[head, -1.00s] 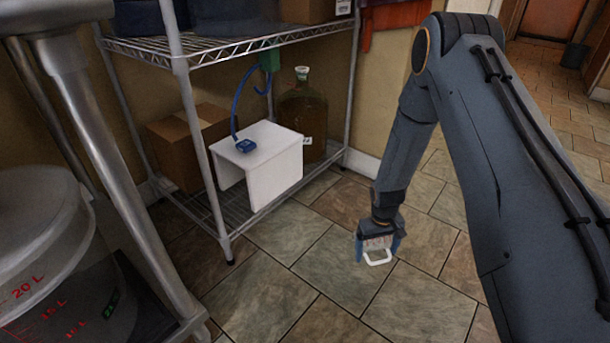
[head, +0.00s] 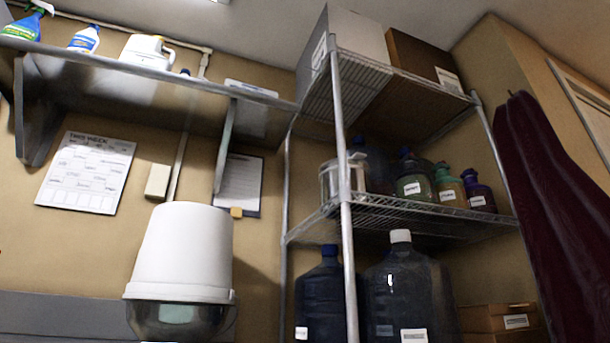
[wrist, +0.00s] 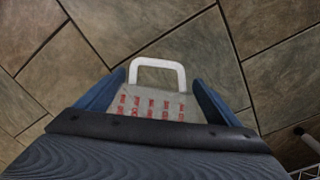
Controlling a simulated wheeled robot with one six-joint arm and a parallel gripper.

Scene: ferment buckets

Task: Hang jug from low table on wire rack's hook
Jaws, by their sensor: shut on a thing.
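In the wrist view my gripper (wrist: 158,95) is shut on a jug (wrist: 150,105). The jug has a pale body with red markings and a white loop handle (wrist: 157,64) that sticks out beyond the blue fingers. Tile floor lies behind it. The head view is tilted up and shows neither my gripper nor the jug. It shows a wire rack (head: 380,222) at the right; I cannot tell whether it is the one seen earlier. No hook and no low table are in view now.
The rack holds small bottles (head: 450,188), large dark carboys (head: 400,290) and boxes (head: 345,45). A wall shelf (head: 130,72) is at the upper left, above a white bucket-like vessel (head: 183,245). A dark red cloth (head: 555,200) hangs at the right. A rail end (wrist: 306,137) shows in the wrist view.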

